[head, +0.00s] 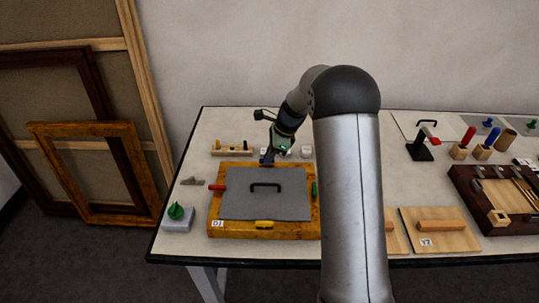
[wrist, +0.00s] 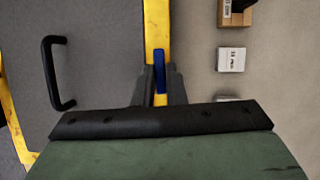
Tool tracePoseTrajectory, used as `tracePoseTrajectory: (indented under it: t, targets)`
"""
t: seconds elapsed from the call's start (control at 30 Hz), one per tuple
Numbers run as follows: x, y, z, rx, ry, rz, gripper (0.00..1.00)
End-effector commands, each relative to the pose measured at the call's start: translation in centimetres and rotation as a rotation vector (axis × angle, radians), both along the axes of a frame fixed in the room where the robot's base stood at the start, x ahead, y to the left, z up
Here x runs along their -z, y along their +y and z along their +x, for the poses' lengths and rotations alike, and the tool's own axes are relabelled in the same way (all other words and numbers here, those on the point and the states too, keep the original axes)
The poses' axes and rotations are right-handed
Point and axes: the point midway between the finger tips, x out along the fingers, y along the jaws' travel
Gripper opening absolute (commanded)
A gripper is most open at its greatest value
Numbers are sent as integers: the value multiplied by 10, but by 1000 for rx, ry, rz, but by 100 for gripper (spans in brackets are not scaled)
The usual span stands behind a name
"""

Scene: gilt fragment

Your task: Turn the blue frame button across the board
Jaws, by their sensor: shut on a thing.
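The blue frame button (wrist: 160,86) shows as a narrow strip between my gripper's fingers on the far rail of the gilt frame. Its visible part runs along that rail; the fingers hide the rest. My gripper (wrist: 160,82) is shut on it, and in the head view my gripper (head: 267,160) reaches down to the far rail. The gilt frame (head: 215,218) lies flat on the table with a grey board (head: 242,198) inside it. The board has a black handle (head: 265,185), which also shows in the wrist view (wrist: 52,75).
A red button (head: 216,187) is on the left rail, a green one (head: 314,188) on the right and a yellow one (head: 265,224) on the near rail. Small white blocks (wrist: 231,60) stand behind the frame. A green knob on a grey block (head: 177,212) stands left.

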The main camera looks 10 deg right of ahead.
Motion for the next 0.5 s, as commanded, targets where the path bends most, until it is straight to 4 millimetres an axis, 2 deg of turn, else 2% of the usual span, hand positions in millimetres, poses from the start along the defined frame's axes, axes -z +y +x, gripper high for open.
tracePoseTrajectory:
  t: [0.5]
  targets:
    - [-2, 0, 5, -420, -2, 1, 0]
